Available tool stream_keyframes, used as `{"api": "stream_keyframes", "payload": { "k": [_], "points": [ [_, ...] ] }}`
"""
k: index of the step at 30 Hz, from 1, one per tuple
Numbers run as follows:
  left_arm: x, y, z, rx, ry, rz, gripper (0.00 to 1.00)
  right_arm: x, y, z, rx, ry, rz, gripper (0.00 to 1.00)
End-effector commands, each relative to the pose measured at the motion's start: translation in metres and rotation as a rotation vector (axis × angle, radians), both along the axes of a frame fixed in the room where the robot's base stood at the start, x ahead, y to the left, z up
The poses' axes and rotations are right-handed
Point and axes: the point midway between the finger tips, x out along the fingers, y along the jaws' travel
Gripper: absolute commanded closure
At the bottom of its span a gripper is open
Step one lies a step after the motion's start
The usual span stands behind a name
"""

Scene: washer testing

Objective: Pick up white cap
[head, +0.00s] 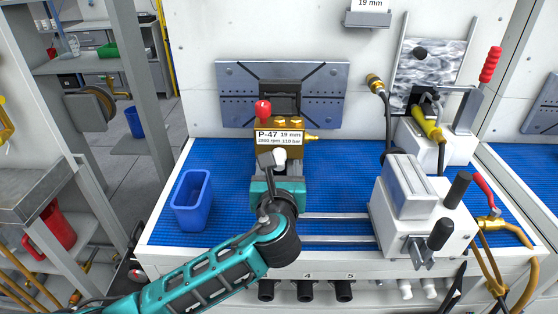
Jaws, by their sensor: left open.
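A small white cap (280,155) shows at the front of the brass-coloured block labelled P-47, 19 mm, just below the label. My left arm comes in from the lower left, and its gripper (270,165) reaches up to the cap. The gripper is open. A grey finger is just left of the cap and close to it; whether they touch I cannot tell. My gripper and wrist hide part of the fixture below the block. My right gripper is not in view.
A blue bin (192,201) stands at left on the blue mat (229,181). A white device with black knobs (419,210) stands at right. A red knob (263,111) rises from the block (280,149). The mat between the bin and the block is clear.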

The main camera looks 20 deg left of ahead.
Motion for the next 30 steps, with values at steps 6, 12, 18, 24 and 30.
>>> {"api": "stream_keyframes", "payload": {
  "k": [6,12,18,24,30],
  "points": [
    [0.023,0.008,-0.004,0.0,0.001,0.0,0.38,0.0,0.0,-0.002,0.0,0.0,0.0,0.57],
    [0.025,0.008,-0.005,0.0,0.001,-0.001,0.38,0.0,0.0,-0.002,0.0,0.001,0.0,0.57],
    [0.025,0.008,-0.005,0.0,0.001,-0.001,0.53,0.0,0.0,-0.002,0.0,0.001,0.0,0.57],
    [0.025,0.008,-0.004,0.0,0.001,-0.001,0.72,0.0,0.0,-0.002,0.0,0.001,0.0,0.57],
    [0.025,0.008,-0.004,0.0,0.001,-0.001,0.91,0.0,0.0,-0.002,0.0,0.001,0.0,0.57]
  ]
}}
